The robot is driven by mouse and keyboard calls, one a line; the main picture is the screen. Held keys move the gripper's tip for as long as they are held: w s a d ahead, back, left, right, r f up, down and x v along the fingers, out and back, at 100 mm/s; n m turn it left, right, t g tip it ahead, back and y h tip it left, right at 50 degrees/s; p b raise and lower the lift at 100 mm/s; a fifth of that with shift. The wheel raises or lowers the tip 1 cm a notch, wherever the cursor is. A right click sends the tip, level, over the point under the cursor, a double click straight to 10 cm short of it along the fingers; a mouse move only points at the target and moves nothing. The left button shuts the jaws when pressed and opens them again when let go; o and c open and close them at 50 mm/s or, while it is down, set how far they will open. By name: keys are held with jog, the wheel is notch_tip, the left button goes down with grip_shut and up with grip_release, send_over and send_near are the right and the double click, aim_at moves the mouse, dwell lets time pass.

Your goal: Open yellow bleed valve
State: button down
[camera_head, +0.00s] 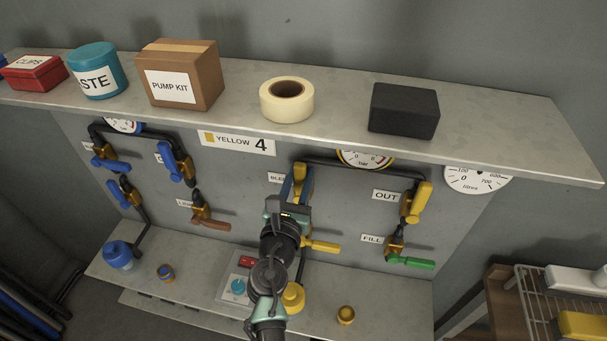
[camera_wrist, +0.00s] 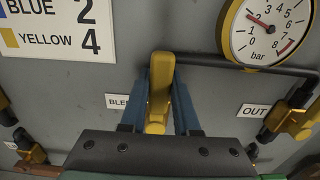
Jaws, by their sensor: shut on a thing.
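The yellow bleed valve handle (camera_wrist: 160,88) stands upright beside the partly covered bleed label (camera_wrist: 120,101) in the wrist view. In the head view the top of the handle (camera_head: 299,172) shows above my gripper. My gripper (camera_wrist: 159,108) has its blue fingers on both sides of the handle and is shut on it. The gripper (camera_head: 292,190) also shows in the head view, in front of the panel. The valve body behind the gripper is hidden. The yellow-rimmed bar gauge (camera_wrist: 268,30) is up and right of the handle.
A shelf (camera_head: 340,140) overhangs the panel, carrying a tape roll (camera_head: 287,110), a cardboard box (camera_head: 180,80) and a black block (camera_head: 404,110). The yellow OUT valve (camera_head: 417,202) and green FILL handle (camera_head: 412,263) are to the right. Another yellow handle (camera_head: 322,245) sits just below my gripper.

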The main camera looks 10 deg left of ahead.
jog(key=shift+a, duration=0.15)
jog(key=c, duration=0.6)
grip_release()
jog(key=shift+c, duration=0.2)
jog(key=shift+s, duration=0.1)
jog(key=s, duration=1.3)
jog(key=shift+b, duration=0.45)
jog(key=shift+w, duration=0.1)
